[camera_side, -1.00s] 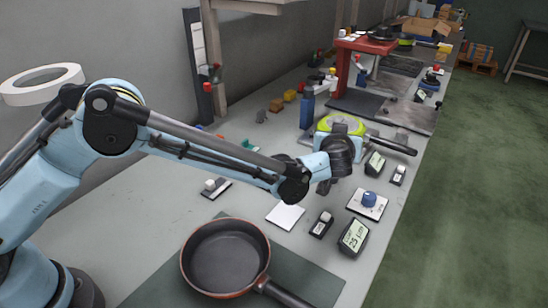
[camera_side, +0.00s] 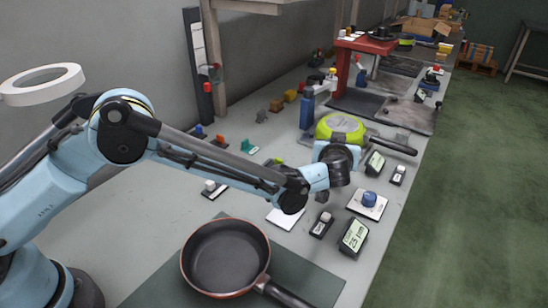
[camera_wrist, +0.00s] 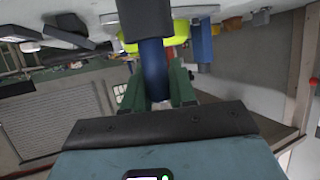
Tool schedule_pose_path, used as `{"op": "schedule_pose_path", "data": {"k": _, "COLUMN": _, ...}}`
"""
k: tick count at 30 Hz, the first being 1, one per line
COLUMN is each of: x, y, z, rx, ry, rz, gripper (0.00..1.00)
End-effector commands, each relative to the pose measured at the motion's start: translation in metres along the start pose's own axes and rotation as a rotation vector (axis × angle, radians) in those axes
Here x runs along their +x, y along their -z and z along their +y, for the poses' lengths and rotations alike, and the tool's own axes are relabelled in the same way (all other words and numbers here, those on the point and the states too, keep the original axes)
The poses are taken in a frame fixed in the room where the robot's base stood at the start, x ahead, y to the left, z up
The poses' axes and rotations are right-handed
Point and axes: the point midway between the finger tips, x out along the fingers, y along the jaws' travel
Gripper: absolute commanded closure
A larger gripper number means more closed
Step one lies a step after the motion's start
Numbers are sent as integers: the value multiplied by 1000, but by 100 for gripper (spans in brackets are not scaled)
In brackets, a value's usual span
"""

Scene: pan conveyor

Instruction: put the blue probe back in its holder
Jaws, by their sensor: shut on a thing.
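My gripper (camera_wrist: 156,88) is shut on the blue probe (camera_wrist: 154,68), a dark blue cylinder with a black upper part, held between two dark green fingers in the wrist view. In the side view my wrist is beside the lime-green pan (camera_side: 341,124), and the fingers and probe are mostly hidden behind it. I cannot tell which item is the probe's holder. Candidates near my wrist are small black stands with white tops, one at front (camera_side: 322,224) and one at right (camera_side: 397,175). A white plate with a blue knob (camera_side: 369,200) lies to the right.
A dark pan (camera_side: 226,257) lies on a green mat at the front. Gauges with displays (camera_side: 354,237) stand near the right bench edge. A blue bottle (camera_side: 307,110) stands behind the lime-green pan, and a red stand (camera_side: 366,46) is farther back.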

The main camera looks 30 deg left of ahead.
Motion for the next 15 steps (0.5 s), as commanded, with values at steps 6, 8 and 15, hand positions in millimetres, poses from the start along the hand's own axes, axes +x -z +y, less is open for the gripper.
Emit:
{"op": "schedule_pose_path", "data": {"k": 6, "x": 2, "y": -5, "z": 0, "rx": 0, "ry": 0, "rz": 0, "gripper": 100}}
{"op": "schedule_pose_path", "data": {"k": 8, "x": 2, "y": -6, "z": 0, "rx": 0, "ry": 0, "rz": 0, "gripper": 100}}
{"op": "schedule_pose_path", "data": {"k": 15, "x": 4, "y": -9, "z": 0, "rx": 0, "ry": 0, "rz": 0, "gripper": 65}}
